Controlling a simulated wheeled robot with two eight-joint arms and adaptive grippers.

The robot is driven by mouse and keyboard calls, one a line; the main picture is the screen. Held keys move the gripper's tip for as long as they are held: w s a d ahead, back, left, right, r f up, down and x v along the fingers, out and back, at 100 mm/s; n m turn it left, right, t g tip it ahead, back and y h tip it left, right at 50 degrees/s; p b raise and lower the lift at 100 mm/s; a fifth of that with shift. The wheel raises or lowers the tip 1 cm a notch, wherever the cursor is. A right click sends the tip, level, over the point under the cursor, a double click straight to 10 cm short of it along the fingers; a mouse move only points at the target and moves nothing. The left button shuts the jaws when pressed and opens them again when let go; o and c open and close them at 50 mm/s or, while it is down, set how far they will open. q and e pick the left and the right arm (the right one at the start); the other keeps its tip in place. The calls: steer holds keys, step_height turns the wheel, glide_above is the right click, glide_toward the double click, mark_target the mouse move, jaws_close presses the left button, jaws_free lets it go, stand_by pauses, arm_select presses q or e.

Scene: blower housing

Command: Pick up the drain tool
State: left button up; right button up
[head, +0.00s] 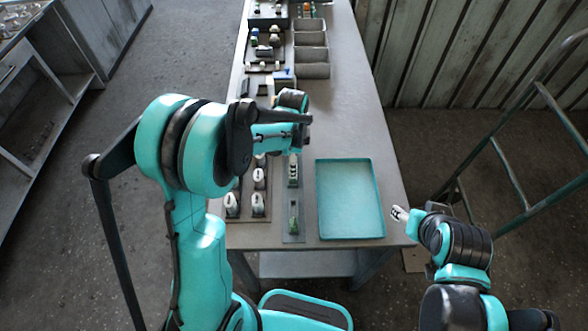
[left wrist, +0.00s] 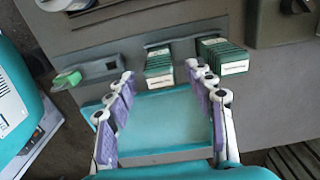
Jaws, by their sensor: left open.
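I cannot tell for sure which piece is the drain tool. In the left wrist view, a green piece (left wrist: 68,79) lies at one end of a grey holder (left wrist: 100,70). Two groups of green slabs with white labels, one (left wrist: 160,68) and another (left wrist: 222,57), stand in slots beyond my fingers. My left gripper (left wrist: 160,80) is open and empty, its purple-padded fingers over a teal surface (left wrist: 165,122). In the head view its fingers are hidden by my arm.
A teal tray (head: 350,200) sits empty at the table's near right. Holders with white parts (head: 258,178) and a green part (head: 294,214) stand left of it. Grey bins (head: 311,55) and small parts fill the far end. The table's right strip is clear.

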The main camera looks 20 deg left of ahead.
arm_select(q)
step_height(320, 180, down, 6)
steer(key=shift+w+r+b, duration=0.1)
steer(key=shift+b, duration=0.45)
steer(key=c, duration=1)
